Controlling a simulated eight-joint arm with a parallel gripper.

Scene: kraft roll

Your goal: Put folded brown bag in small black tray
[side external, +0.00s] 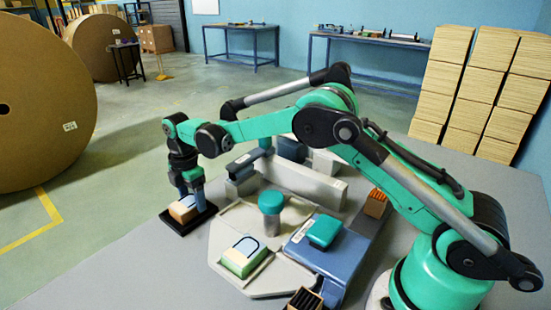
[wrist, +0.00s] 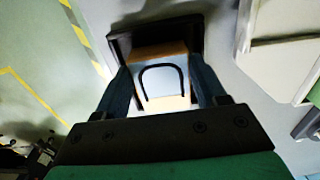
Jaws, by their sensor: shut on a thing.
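The folded brown bag (side external: 182,210) has a pale top face with a dark arch-shaped line. It also shows in the wrist view (wrist: 178,50), between the two fingers. My gripper (side external: 192,199) is shut on the bag, with a finger on each side of it; in the wrist view the fingers (wrist: 164,88) press along its sides. The small black tray (side external: 202,219) lies under the bag at the table's left edge, and its dark rim (wrist: 122,45) shows around the bag in the wrist view. I cannot tell whether the bag touches the tray floor.
A second block with an arch mark, green at its base (side external: 244,257), sits on the pale platform (side external: 222,238). A teal round-topped post (side external: 271,208) and a blue machine part (side external: 318,252) stand to the right. Open floor lies left of the table edge.

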